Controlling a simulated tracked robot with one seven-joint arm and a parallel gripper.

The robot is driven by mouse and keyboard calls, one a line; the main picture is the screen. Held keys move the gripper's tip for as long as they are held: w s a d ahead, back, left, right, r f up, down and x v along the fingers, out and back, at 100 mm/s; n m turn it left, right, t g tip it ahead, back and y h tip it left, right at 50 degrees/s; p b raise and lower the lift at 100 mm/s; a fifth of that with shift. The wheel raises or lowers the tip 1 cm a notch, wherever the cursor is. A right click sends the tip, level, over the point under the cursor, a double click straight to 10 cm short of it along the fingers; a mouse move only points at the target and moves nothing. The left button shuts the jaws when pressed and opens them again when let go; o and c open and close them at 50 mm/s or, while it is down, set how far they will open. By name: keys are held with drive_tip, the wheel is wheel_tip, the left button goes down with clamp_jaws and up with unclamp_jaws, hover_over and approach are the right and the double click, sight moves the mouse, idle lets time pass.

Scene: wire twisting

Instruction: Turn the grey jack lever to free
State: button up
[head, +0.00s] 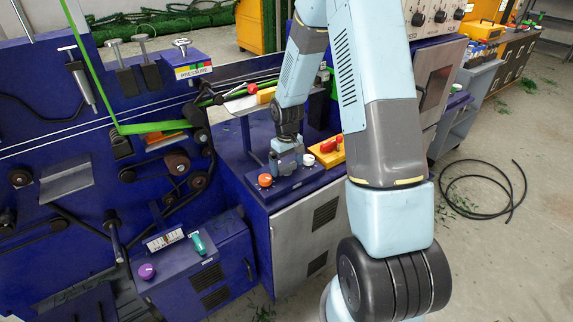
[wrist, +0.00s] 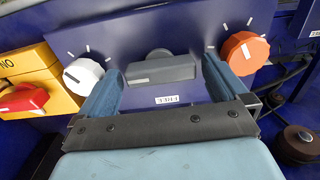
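The grey jack lever (wrist: 166,70) is a grey bar on a round grey boss on a dark blue panel, in the wrist view. It lies nearly level across that picture. A small white label (wrist: 168,99), upside down and seeming to read FREE, sits just below it. My gripper (wrist: 163,77) is open, with one blue-grey finger on each side of the lever. Gaps seem to show between fingers and lever; I cannot tell contact. In the head view my gripper (head: 287,158) points down at the panel and hides the lever.
An orange knob (wrist: 244,53) and a white knob (wrist: 84,74) flank the lever close to my fingers. A yellow box with a red switch (wrist: 22,98) lies beyond the white knob. A black cable (head: 487,192) lies on the floor.

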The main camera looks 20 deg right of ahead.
sight(287, 165)
wheel_tip(287, 165, up, 14)
drive_tip(key=shift+f, duration=0.15)
idle(0.7)
drive_tip(key=s+r+m+t, duration=0.2)
drive_tip(key=s+r+t, duration=0.1)
drive_tip(key=s+r, duration=1.1)
drive_tip(key=s+r+m+t, duration=0.1)
drive_tip(key=s+r, duration=0.3)
drive_tip(key=s, duration=0.3)
drive_tip(key=s+r+t, duration=0.1)
drive_tip(key=s+r, duration=0.3)
drive_tip(key=s, duration=0.4)
drive_tip(key=shift+r+m+t, duration=0.3)
drive_tip(key=shift+m, duration=0.1)
